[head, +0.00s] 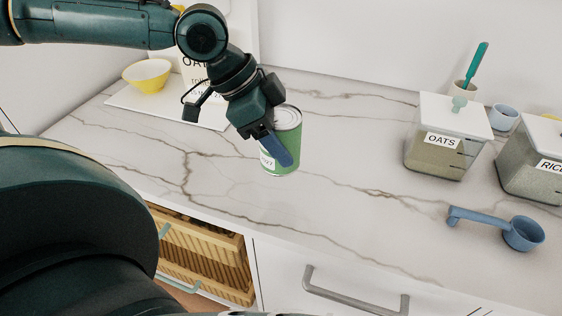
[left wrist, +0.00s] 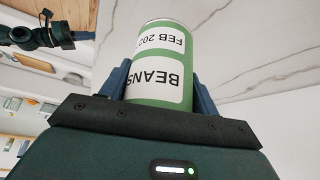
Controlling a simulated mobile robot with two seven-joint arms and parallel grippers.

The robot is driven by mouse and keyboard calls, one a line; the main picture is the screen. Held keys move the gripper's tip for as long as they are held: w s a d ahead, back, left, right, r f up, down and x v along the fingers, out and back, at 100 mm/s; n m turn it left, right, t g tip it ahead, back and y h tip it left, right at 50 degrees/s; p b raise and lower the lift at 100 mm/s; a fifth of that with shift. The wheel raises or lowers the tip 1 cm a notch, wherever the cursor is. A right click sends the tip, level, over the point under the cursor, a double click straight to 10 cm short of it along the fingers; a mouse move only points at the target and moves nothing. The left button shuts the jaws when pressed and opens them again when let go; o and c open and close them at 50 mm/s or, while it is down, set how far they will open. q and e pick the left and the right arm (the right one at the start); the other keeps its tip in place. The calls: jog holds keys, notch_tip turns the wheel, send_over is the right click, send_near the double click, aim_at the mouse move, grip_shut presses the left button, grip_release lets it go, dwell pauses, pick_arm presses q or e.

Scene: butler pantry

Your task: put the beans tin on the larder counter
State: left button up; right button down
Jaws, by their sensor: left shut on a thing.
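The beans tin (head: 288,128) is green with a silver lid and white labels. My left gripper (head: 276,150) is shut on it, and the tin is upright or nearly so. In the left wrist view the tin (left wrist: 163,65) sits between the two blue fingers, with the labels "BEANS" and "FEB 202" upside down. The larder counter (head: 330,210) is pale marble with brown veins and lies below the tin. I cannot tell whether the tin's base touches it.
An oats canister (head: 434,160), a rice canister (head: 540,180) and a blue scoop (head: 522,233) stand at the right. A yellow bowl (head: 148,76) is at the back left. The middle of the counter is clear. A drawer with a wooden basket (head: 205,255) is below.

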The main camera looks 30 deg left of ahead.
pick_arm(q)
notch_tip(320, 180, down, 4)
jog(key=shift+r+b, duration=0.15)
jog(key=shift+b, duration=0.15)
notch_tip(320, 180, down, 3)
jog(key=shift+b, duration=0.4)
jog(key=shift+f, duration=0.35)
jog(key=shift+f, duration=0.1)
jog(key=o, duration=1.3)
jog(key=shift+f, duration=0.1)
